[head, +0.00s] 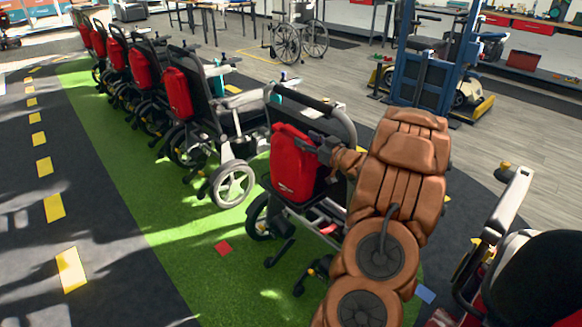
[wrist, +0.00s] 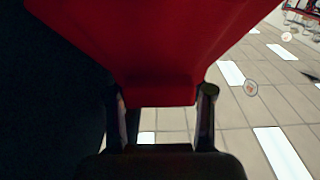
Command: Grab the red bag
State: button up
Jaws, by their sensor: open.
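The red bag (head: 293,168) hangs on the back of the nearest scooter in the row, below its dark top bar. My gripper (head: 318,143) is at the bag's upper right side in the head view, in front of my brown arm. In the wrist view the red bag (wrist: 155,60) fills the top middle, and its narrower lower part lies between the two fingers of my gripper (wrist: 160,115). The fingers are apart, one on each side of the bag. Whether they touch it I cannot tell.
Several more scooters with red bags (head: 178,92) stand in a row on the green strip (head: 190,245). A dark seat (head: 545,280) is close at the lower right. A blue lift frame (head: 425,75) and a wheelchair (head: 298,35) stand behind. The dark lane at left is clear.

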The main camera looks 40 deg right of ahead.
aim_at(297, 134)
jog(key=shift+w, duration=2.45)
grip_shut()
